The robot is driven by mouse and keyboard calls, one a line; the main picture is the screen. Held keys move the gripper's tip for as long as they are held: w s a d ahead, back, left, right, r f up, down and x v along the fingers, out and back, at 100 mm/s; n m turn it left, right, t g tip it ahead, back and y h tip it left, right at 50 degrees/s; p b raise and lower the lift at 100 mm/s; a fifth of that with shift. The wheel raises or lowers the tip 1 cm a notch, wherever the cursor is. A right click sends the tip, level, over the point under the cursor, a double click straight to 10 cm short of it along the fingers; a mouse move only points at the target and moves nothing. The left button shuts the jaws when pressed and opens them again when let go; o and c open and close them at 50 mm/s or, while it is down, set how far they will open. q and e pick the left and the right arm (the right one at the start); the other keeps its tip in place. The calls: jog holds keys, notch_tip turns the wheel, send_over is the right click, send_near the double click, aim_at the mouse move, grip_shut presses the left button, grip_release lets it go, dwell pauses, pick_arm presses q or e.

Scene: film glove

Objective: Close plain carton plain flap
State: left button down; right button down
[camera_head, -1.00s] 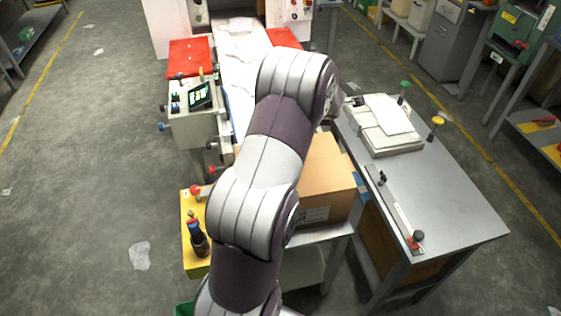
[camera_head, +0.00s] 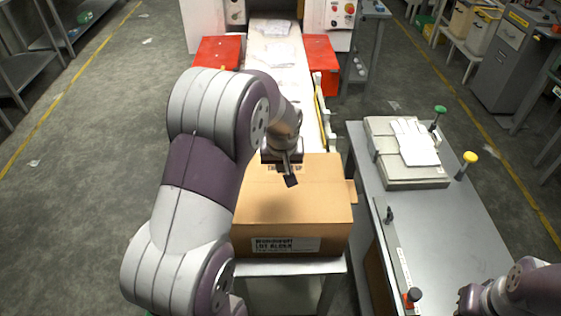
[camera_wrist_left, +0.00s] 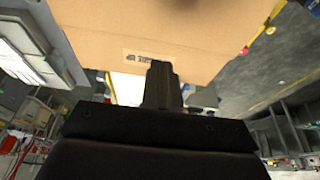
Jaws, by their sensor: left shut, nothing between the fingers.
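The plain brown carton (camera_head: 292,215) sits on a small metal stand, its printed label facing me. A broad cardboard panel covers its top, with print near the far edge. A narrow cardboard flap (camera_head: 352,190) sticks out at its right side. My left gripper (camera_head: 290,181) is shut and empty over the far part of the top; I cannot tell whether it touches. In the left wrist view the shut fingers (camera_wrist_left: 160,85) point toward a cardboard panel (camera_wrist_left: 190,35) of the carton. My right gripper (camera_head: 466,297) is at the lower right edge, its fingers unclear.
A conveyor (camera_head: 275,65) with wrapped items runs behind the carton, between red panels. A grey table (camera_head: 450,230) stands at right, bearing a tray (camera_head: 388,155) with white gloves (camera_head: 415,143) and knobbed posts. My left arm hides the area left of the carton.

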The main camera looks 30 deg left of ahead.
pick_arm(q)
send_near(283, 186)
jog(key=shift+w+f, duration=0.15)
jog(key=shift+w, duration=0.5)
jog(key=x, duration=0.2)
jog(key=s+x, duration=0.1)
jog(key=x, duration=0.2)
jog(key=shift+a+f, duration=0.1)
jog(key=shift+w+f, duration=0.15)
jog(key=shift+f, duration=0.3)
pick_arm(e)
jog(key=shift+w+d+r, duration=0.15)
jog(key=shift+w, duration=0.2)
pick_arm(q)
jog(key=shift+r, duration=0.1)
